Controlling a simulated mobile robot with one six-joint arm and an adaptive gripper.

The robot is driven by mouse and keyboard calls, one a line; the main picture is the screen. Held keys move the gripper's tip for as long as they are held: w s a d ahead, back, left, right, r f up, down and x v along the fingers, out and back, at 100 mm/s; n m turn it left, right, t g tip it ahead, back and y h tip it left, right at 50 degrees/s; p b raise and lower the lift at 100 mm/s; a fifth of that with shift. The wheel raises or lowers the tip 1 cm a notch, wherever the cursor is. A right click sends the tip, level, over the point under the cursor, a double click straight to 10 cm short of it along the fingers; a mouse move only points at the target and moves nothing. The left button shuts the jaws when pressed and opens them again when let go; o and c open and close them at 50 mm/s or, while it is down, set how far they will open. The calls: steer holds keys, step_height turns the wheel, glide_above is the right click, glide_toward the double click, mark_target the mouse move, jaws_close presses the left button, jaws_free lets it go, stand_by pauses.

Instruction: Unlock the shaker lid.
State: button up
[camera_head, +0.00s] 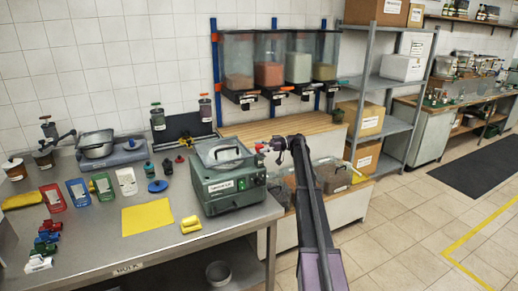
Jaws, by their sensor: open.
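The shaker (232,190) is a dark green box-shaped machine near the right end of the steel bench. Its pale, see-through lid (224,153) lies over the top and looks closed. The label on its front is too small to read. My gripper (266,149) is open, small in view, just right of the lid at about its height. A small red part shows by the fingertips; I cannot tell whether it belongs to the gripper or the shaker. I cannot tell whether the fingers touch anything. The lid's lock is not clear at this size.
A yellow mat (148,219) and a yellow block (191,224) lie left of the shaker. Clear bins (336,175) with granules stand behind my arm on the right. Wall dispensers (270,62) hang above.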

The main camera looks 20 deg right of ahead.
steer(key=d, duration=0.7)
steer(key=shift+s, duration=0.45)
steer(key=shift+s+d, duration=0.1)
steer(key=shift+s, duration=0.05)
